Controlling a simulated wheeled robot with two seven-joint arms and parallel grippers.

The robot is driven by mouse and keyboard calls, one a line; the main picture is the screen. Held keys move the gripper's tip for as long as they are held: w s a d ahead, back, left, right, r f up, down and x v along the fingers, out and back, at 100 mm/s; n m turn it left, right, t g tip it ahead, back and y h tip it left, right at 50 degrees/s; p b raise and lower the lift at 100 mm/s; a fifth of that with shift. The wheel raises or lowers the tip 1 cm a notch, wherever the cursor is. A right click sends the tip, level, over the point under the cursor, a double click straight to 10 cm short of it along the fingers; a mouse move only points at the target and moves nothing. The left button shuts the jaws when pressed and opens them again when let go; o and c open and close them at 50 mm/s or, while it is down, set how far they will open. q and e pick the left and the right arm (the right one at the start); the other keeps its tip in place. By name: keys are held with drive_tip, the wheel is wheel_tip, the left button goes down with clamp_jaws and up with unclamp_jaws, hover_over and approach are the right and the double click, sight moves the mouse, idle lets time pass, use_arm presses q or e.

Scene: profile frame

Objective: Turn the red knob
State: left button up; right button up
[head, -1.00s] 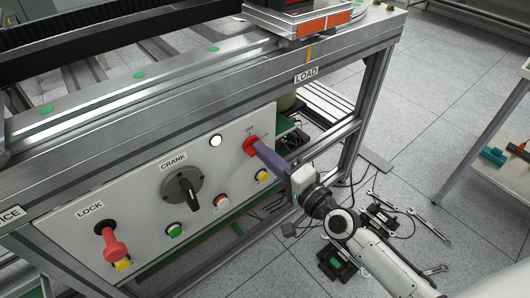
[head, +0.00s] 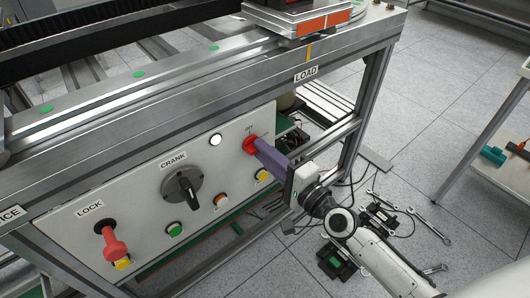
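The red knob (head: 250,145) sits at the upper right of the white control panel (head: 145,208). My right gripper (head: 260,148) comes in from the right, and its purple fingers reach to the knob. The fingertips are at the knob and hide part of it. From this angle the fingers overlap, so I cannot tell whether they are closed on the knob. My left gripper is out of view.
The panel also bears a black crank (head: 184,187), a red lock handle (head: 112,243), a green button (head: 175,229) and a yellow button (head: 262,175). A metal frame post (head: 365,110) stands right of the panel. Wrenches (head: 430,225) lie on the floor at right.

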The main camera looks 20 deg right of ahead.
drive_tip(key=shift+o, duration=0.9)
use_arm(q)
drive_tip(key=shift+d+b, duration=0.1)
drive_tip(key=shift+b, duration=0.45)
use_arm(e)
drive_tip(key=v, duration=1)
drive_tip(key=shift+s, duration=0.2)
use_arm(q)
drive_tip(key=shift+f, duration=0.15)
